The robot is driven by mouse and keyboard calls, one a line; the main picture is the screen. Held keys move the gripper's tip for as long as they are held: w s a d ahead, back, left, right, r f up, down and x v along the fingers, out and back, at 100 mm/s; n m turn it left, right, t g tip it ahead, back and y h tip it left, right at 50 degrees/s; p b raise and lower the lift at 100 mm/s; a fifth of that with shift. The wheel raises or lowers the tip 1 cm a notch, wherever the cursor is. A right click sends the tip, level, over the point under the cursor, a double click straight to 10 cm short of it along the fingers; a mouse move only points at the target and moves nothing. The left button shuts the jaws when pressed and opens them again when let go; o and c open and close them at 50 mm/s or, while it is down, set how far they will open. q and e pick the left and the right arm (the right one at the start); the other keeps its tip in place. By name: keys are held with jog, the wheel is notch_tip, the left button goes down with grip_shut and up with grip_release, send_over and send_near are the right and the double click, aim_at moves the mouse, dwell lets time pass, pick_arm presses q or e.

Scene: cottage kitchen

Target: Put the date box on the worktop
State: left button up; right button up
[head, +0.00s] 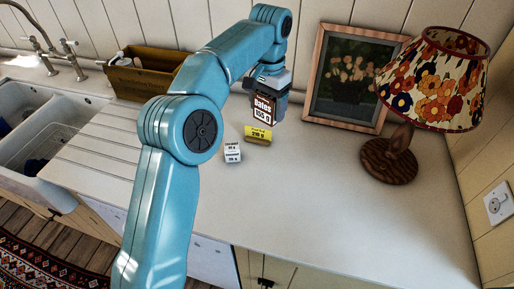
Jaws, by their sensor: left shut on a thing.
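The date box (264,110) is a small dark brown box with a white label reading "Dates". It is upright in my left gripper (268,88), which is shut on its upper part. The blue left arm reaches in from the lower left and bends down over the white worktop (330,200). The box is just behind a yellow packet; I cannot tell whether its base touches the worktop. My right gripper is not in view.
A yellow packet (257,135) and a small white box (233,153) stand in front of the date box. A framed picture (313,72) leans on the wall, beside a floral lamp (390,165). A brown crate (140,83) and a sink (50,130) are left. The front right worktop is clear.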

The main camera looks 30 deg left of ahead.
aim_at(267, 122)
pick_arm(q)
jog(key=shift+w+d, duration=0.25)
jog(key=shift+w, duration=0.05)
jog(key=shift+s+d+f, duration=0.1)
jog(key=shift+d+f, duration=0.05)
jog(key=shift+f, duration=0.2)
jog(key=f, duration=0.2)
jog(key=s+f+b, duration=0.1)
jog(key=f, duration=0.1)
jog(key=shift+s+a, duration=0.15)
jog(key=shift+a, duration=0.05)
notch_tip(267, 122, down, 10)
jog(key=shift+r+p, duration=0.1)
jog(key=shift+p, duration=0.2)
jog(key=shift+f, duration=0.3)
jog(key=f, duration=0.2)
jog(key=w+f, duration=0.1)
jog(key=f, duration=0.1)
jog(key=shift+d+p, duration=0.1)
jog(key=shift+p, duration=0.2)
jog(key=shift+s+f, duration=0.1)
jog(key=shift+f, duration=0.15)
jog(key=shift+s, duration=0.2)
jog(key=shift+w, duration=0.1)
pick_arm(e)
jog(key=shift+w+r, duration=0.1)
